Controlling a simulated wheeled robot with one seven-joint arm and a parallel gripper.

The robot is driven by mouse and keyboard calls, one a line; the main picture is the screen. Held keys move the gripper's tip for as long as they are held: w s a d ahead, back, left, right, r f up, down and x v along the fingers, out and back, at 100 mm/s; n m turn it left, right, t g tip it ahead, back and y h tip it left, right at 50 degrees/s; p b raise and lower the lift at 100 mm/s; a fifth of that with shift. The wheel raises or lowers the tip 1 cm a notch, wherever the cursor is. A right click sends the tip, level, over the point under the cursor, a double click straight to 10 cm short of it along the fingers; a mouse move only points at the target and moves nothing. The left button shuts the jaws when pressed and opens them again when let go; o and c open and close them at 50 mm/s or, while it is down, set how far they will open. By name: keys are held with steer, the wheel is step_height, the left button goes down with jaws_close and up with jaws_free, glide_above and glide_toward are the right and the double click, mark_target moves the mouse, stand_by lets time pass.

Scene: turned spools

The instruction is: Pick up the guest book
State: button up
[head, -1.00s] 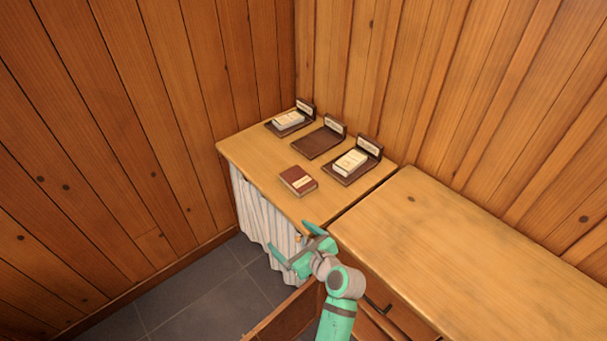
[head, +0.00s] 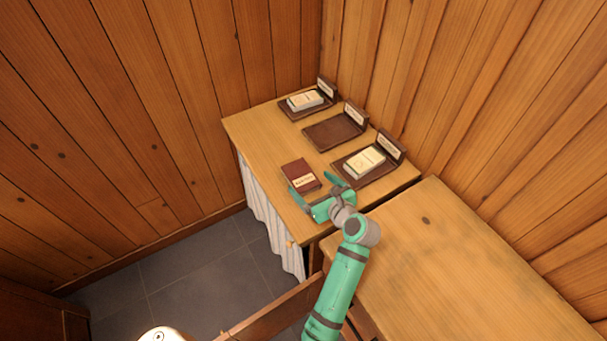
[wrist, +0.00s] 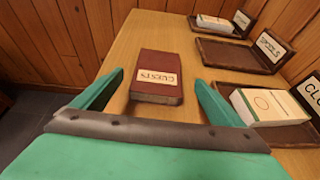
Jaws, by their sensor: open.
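The guest book (head: 299,174) is a dark red book with a pale label; in the wrist view the label on the book (wrist: 157,64) reads "GUESTS". It lies flat on the wooden table, near its front edge. My gripper (head: 319,188) is open and just in front of the book. In the wrist view, the fingers of my gripper (wrist: 152,93) point toward the book, one to each side of its near end, and nothing is held between them. The book's near end shows above the palm.
Three brown trays with label cards stand along the back: a far tray (head: 288,112) with a pale book, an empty middle tray (head: 331,132), and a near tray (head: 374,177) with a cream book, close to my right finger. A wooden counter (head: 450,260) adjoins at right.

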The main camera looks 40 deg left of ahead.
mark_target(302, 176)
steer(key=shift+x, duration=4)
steer(key=shift+s, duration=0.15)
steer(key=c, duration=1.3)
